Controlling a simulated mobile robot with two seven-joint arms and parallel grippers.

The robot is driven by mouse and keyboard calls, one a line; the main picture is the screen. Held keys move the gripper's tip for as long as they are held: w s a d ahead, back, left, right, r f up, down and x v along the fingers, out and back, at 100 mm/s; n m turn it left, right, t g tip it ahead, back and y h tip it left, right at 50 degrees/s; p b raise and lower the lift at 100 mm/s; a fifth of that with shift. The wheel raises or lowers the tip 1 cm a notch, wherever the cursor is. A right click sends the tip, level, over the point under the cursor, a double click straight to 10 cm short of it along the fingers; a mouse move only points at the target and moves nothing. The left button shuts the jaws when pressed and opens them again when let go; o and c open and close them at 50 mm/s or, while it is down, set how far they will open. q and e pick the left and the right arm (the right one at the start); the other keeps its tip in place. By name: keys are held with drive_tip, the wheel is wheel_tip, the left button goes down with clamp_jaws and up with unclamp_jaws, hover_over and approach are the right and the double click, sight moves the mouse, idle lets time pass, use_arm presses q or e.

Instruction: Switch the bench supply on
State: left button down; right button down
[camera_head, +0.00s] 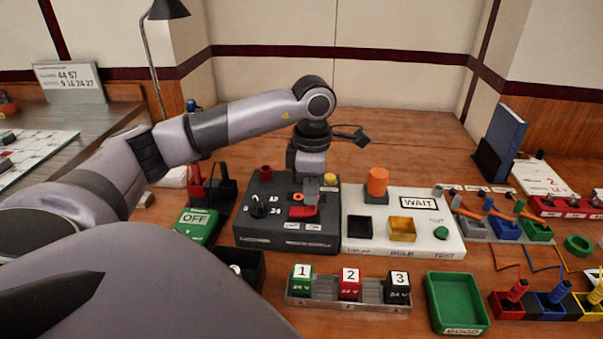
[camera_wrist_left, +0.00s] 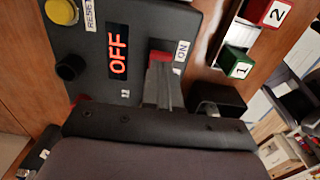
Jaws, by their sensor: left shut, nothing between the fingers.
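The bench supply (camera_head: 247,228) is a dark box on the table with a black knob (camera_head: 258,207), a yellow button (camera_head: 330,179) and a red switch (camera_head: 302,211). In the left wrist view its panel (camera_wrist_left: 98,82) shows a lit orange OFF display (camera_wrist_left: 117,52). The red switch (camera_wrist_left: 159,60) sits beside an ON label (camera_wrist_left: 182,50). My left gripper (camera_head: 311,198) is shut and empty, pointing down over the switch and hiding part of it. Its fingers also show at the switch in the left wrist view (camera_wrist_left: 165,92); contact cannot be told. My right gripper is out of view.
A green box with an OFF sign (camera_head: 196,222) stands left of the supply. A white panel marked WAIT (camera_head: 450,246) stands right, with an orange cylinder (camera_head: 377,181) near it. In front are a rack of numbered blocks (camera_head: 325,300) and a green tray (camera_head: 431,312).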

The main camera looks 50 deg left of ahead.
sight(311, 209)
use_arm(q)
drive_tip(key=shift+f+b, duration=0.75)
drive_tip(key=shift+f, duration=0.35)
idle(0.7)
drive_tip(key=shift+r+p, duration=2.85)
drive_tip(key=shift+r, duration=0.8)
drive_tip(key=shift+f, duration=0.1)
